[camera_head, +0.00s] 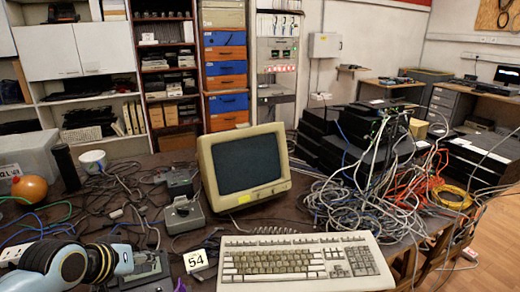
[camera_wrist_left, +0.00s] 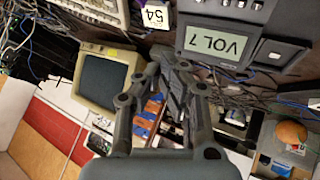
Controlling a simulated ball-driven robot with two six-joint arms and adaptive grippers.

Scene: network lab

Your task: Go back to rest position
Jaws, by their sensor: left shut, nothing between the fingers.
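My left arm (camera_head: 65,264) comes in low at the left of the head view, over the cluttered table. My left gripper (camera_wrist_left: 168,62) shows dark grey in the left wrist view, its fingers drawn together at the tips with nothing between them. In the head view its fingers are hard to tell from the dark device behind the wrist. My right gripper and arm are not in view.
A beige monitor (camera_head: 246,168) and keyboard (camera_head: 305,262) stand right of my left arm. A "54" card (camera_head: 196,261), a device with a "VOL 7" screen (camera_wrist_left: 219,43) and an orange round object (camera_head: 29,189) are near. Tangled cables (camera_head: 365,190) cover the table's right.

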